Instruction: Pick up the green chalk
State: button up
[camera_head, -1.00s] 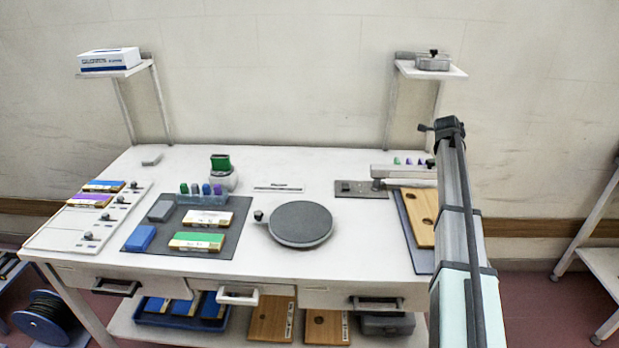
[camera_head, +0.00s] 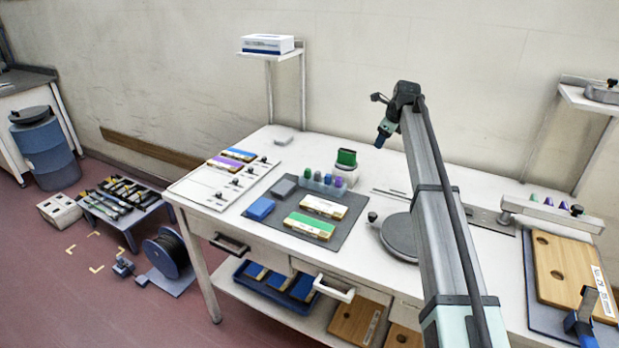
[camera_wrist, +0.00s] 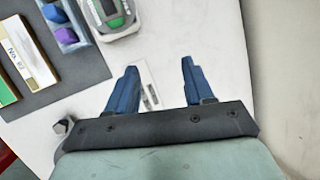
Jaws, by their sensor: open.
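A green chalk (camera_head: 307,173) stands at the left end of a row with grey-blue, blue and purple ones in a blue holder on the dark mat. My gripper (camera_head: 380,140) is raised above the table, to the right of the row, open and empty. In the wrist view my gripper (camera_wrist: 157,78) shows two blue fingers spread apart over the white tabletop. Only the purple chalk (camera_wrist: 66,36) and blue chalk (camera_wrist: 53,12) of the row show there, at the top left; the green one is out of that view.
A light container with a green top (camera_head: 346,158) stands just right of the row. A round turntable (camera_head: 398,236) sits partly behind my arm. Several small coloured cones (camera_head: 548,201) stand at the right.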

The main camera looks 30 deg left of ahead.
jog(key=s+a+n+g, duration=0.1)
jog(key=s+a+g, duration=0.1)
jog(key=s+a, duration=0.5)
jog(key=s+a+g, duration=0.2)
jog(key=s+a, duration=0.2)
jog(key=a, duration=0.6)
send_over(308, 169)
jog(key=d, duration=0.3)
notch_tip(308, 169, down, 7)
jog(key=shift+y, duration=0.3)
jog(key=shift+a+x, duration=0.2)
jog(key=shift+x, duration=2.55)
jog(key=shift+r, duration=0.1)
jog(key=shift+c, duration=0.3)
grip_shut()
